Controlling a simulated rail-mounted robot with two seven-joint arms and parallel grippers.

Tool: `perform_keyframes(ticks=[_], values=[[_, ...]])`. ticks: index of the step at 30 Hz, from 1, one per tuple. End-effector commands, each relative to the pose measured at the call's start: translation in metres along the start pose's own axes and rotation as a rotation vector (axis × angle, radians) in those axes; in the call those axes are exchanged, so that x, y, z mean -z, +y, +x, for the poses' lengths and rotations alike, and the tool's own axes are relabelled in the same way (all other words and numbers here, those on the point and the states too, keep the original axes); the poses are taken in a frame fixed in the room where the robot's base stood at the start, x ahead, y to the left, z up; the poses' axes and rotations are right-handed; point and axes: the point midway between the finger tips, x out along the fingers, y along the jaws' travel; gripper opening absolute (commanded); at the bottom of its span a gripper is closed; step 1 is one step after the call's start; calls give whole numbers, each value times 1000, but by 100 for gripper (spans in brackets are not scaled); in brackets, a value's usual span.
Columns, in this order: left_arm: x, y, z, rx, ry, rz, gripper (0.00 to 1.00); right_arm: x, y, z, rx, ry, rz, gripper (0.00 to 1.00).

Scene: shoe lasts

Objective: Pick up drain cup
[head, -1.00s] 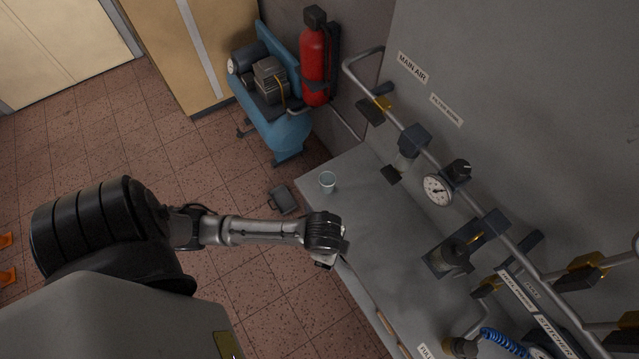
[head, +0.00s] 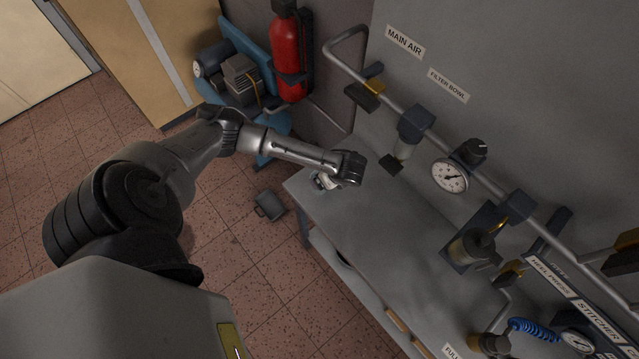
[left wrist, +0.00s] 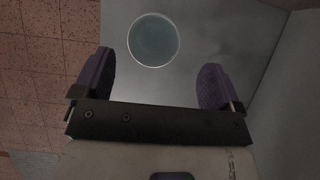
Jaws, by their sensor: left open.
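The drain cup (left wrist: 154,40) shows in the left wrist view as a round, pale-rimmed cup seen from above. It stands on the grey bench top (head: 390,235), near its far left end. My left gripper (left wrist: 155,82) is open, with its two purple-padded fingers apart. The cup lies just beyond the fingertips, roughly between their lines and a little nearer the left finger. No contact shows. In the head view my left gripper (head: 325,183) is over the bench's far left end, and the cup is hidden or cannot be made out there. My right gripper is not in view.
A pipe with a pressure gauge (head: 450,175), a filter bowl (head: 407,135) and valves runs along the wall behind the bench. A red fire extinguisher (head: 287,55) and blue compressor (head: 272,140) stand beyond its far end. A dark case (head: 269,205) lies on the floor.

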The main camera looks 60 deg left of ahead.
Motion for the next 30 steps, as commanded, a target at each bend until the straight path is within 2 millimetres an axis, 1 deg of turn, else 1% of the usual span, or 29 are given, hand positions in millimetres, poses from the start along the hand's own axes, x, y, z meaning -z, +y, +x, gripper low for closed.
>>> perform_keyframes(ticks=[1, 4, 13, 19, 22, 26, 30], values=[[0, 0, 8, -2, -1, -1, 91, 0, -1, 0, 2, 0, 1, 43], [1, 0, 19, 0, 0, -1, 91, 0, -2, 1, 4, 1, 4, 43], [1, 2, 34, -1, 0, 0, 91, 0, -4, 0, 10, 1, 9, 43], [3, 8, 60, 0, 0, -1, 91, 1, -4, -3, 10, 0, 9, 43], [4, 8, 71, 1, 0, 0, 91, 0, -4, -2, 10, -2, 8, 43], [4, 8, 79, 2, 0, 1, 91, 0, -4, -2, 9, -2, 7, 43], [4, 8, 80, 2, 1, 1, 91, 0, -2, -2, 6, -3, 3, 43]])
